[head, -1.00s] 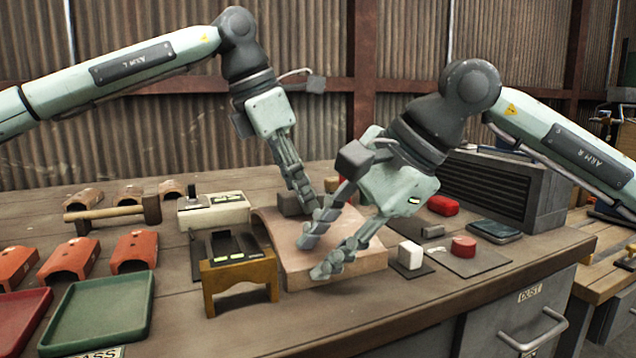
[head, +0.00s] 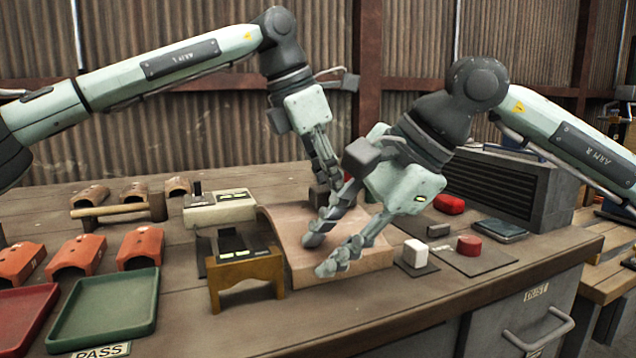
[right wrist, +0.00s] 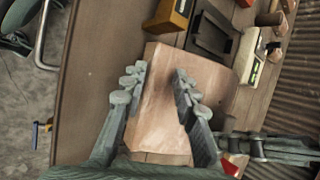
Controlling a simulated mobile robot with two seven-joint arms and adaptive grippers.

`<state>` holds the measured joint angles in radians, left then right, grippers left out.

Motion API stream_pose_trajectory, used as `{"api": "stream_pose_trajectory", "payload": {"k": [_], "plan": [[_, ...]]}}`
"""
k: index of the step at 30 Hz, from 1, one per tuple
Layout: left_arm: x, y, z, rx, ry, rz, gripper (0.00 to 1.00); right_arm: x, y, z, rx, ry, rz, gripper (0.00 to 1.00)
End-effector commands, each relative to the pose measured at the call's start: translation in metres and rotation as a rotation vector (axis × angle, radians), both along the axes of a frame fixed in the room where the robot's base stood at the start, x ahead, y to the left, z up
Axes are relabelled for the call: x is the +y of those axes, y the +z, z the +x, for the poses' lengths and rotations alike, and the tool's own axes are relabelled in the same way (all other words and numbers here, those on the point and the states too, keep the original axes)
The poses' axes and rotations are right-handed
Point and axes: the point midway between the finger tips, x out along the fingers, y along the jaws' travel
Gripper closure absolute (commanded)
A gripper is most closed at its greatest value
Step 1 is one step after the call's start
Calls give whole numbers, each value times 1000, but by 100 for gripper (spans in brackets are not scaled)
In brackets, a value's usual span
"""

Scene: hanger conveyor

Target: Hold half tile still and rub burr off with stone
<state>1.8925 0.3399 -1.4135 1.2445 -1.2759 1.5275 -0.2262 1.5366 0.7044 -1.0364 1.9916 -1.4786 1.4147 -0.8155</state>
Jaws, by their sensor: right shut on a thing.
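The half tile (head: 362,260), a wide pinkish-tan arched piece, lies on the bench in the head view. It also shows in the right wrist view (right wrist: 165,70). My right gripper (head: 322,256) is shut on it from above, with fingers spread on the clay in the right wrist view (right wrist: 152,88). A dark grey block, seemingly the stone (head: 317,198), is at the tile's far side. My left gripper (head: 330,200) is at this block and appears to hold it. Its fingertips are partly hidden behind my right gripper. No burr can be made out.
A wooden stand (head: 245,278) with dark slots is left of the tile. A white block (head: 414,253) and red knob (head: 468,245) sit to the right. A mallet (head: 115,210), several orange tiles and a green tray (head: 105,310) fill the left.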

Motion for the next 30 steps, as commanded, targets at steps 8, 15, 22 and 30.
{"api": "stream_pose_trajectory", "payload": {"k": [8,15,22,30], "plan": [[-5,33,1,0,0,-1,93,1,-7,8,-1,-14,2,100],[-5,55,0,-2,-1,0,93,1,-7,8,-2,-13,2,100],[-5,77,0,-2,-1,-2,93,1,-7,8,-2,-13,2,100],[-5,87,0,0,-1,-1,93,1,-7,8,-2,-13,2,100]]}}
